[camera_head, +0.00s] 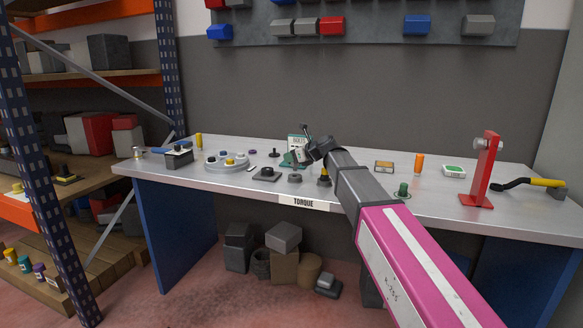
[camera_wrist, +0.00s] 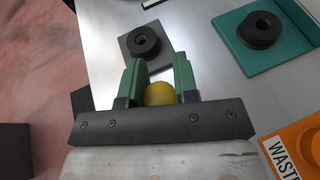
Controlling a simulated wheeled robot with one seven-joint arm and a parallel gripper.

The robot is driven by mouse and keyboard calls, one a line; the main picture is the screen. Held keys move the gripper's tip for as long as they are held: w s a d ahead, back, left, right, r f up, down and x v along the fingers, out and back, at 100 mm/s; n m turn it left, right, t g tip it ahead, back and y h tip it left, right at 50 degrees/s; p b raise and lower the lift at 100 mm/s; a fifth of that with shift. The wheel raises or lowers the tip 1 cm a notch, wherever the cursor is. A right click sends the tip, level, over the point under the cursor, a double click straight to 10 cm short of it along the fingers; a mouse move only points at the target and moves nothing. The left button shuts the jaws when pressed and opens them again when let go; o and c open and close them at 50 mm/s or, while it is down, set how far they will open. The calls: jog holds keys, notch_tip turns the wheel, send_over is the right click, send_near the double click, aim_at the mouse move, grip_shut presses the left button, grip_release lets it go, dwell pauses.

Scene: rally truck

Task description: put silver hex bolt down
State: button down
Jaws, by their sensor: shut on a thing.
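My gripper (camera_wrist: 158,72) has two green fingers. I cannot make out a silver hex bolt for certain in either view; my gripper and arm hide part of the table.
A grey plate with a black ring (camera_wrist: 140,42) lies beyond the fingertips. A teal plate (camera_wrist: 290,55) with a black ring and an orange box (camera_wrist: 298,140) lie to the right. A red stand (camera_head: 480,172) stands on the table (camera_head: 225,185).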

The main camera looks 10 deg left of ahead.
aim_at(292, 165)
jog(key=shift+f, duration=2)
jog(key=shift+f, duration=0.15)
jog(key=c, duration=0.9)
grip_release()
jog(key=shift+s+d+r, duration=0.1)
jog(key=shift+d+r, duration=0.05)
jog(key=shift+r, duration=0.1)
jog(key=v, duration=1.1)
jog(key=shift+s+d+r, duration=0.1)
jog(key=shift+d, duration=0.15)
